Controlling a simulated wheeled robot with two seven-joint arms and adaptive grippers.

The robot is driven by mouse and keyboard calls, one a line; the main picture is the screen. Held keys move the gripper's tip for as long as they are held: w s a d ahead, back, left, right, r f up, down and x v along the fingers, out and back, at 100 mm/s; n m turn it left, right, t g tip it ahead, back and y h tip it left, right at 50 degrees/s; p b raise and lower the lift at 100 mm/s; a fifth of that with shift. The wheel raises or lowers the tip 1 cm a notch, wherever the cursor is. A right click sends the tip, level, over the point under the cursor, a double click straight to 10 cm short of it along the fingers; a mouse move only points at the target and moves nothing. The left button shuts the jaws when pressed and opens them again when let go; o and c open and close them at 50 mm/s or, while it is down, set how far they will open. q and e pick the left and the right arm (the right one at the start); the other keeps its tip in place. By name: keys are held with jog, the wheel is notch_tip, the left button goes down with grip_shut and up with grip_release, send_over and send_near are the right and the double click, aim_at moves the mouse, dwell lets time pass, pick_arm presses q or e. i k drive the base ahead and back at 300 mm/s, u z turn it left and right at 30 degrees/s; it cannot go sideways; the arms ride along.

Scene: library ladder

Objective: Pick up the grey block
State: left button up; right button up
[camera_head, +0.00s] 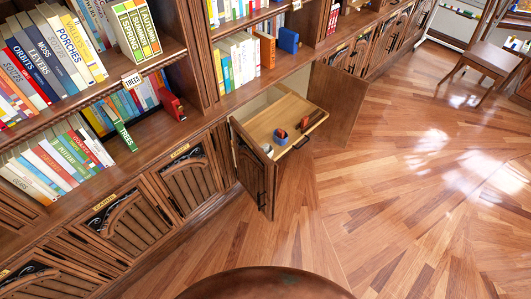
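I cannot make out a grey block for certain. A pulled-out wooden drawer (262,128) stands between two open cabinet doors low in the bookcase, near the middle of the view. In it lie a small blue and orange item (281,136) and, to its right, some small dark and red items (306,122). They are too small to name. Neither of my grippers is in view.
The left open door (254,175) and right open door (337,103) stick out over the floor. Bookshelves fill the left and top. A brown rounded surface (265,285) is at the bottom edge. The wooden floor (400,190) between is clear.

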aim_at(266, 148)
jog(key=u, duration=2)
jog(key=i, duration=1.4)
jog(key=z, duration=1.35)
